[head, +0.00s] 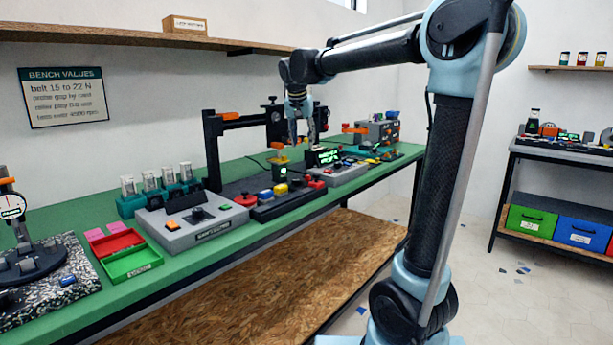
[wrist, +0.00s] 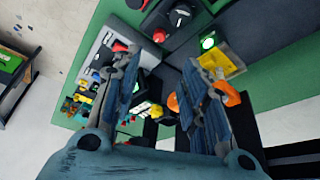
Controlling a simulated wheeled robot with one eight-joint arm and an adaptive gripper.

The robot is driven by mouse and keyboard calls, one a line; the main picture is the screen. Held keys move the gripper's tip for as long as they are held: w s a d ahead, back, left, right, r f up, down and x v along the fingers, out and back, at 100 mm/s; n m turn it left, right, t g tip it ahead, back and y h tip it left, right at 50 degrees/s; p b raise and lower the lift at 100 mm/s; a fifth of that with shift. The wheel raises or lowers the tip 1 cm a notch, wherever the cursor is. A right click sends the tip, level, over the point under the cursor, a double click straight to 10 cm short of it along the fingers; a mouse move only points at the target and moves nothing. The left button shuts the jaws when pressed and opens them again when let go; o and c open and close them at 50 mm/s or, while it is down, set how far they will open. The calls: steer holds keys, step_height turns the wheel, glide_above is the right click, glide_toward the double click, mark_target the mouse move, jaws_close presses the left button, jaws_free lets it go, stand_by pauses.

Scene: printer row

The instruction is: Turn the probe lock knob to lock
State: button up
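My gripper (head: 302,138) is over the bench in the head view, fingers pointing down. In the wrist view its two fingers (wrist: 163,60) stand wide apart with no object held between them. An orange knob-like part (head: 278,145), which looks like the probe lock knob, is just left of the fingers in the head view. In the wrist view the orange part (wrist: 228,94) shows beside and partly behind the right finger, near a yellow bracket (wrist: 222,62). No contact is clear. Its lock marking and turn position cannot be read.
A black upright frame (head: 212,150) with an orange handle (head: 231,116) stands left of my gripper. Grey control boxes (head: 200,232) and a dark button panel (head: 262,212) line the green bench (head: 222,247). A wooden shelf (head: 120,35) hangs above the bench.

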mark_target(307, 176)
steer(key=x, duration=1.6)
steer(key=shift+d+f, duration=0.1)
steer(key=shift+f, duration=0.1)
steer(key=shift+c, duration=0.6)
jaws_close()
